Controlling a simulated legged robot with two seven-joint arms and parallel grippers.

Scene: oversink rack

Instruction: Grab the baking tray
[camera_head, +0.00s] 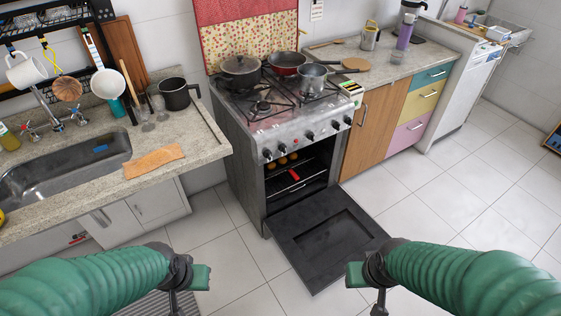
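The oven (297,182) stands open below the stove top, with its dark door (328,236) folded down toward the floor. Inside, several round orange-yellow items (283,160) sit at the back, and a small red piece (294,175) shows on a dark surface in front of them. The baking tray's outline is too dark and small to tell apart from the oven rack. My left gripper (190,280) is low in the view, left of the oven door. My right gripper (365,282) is near the door's right front corner. Both are apart from the oven's inside; their finger gaps do not show clearly.
Pots (239,72) and a pan (287,63) sit on the stove top. A drawer cabinet (408,106) stands right of the stove. Tiled floor (440,205) is clear at right.

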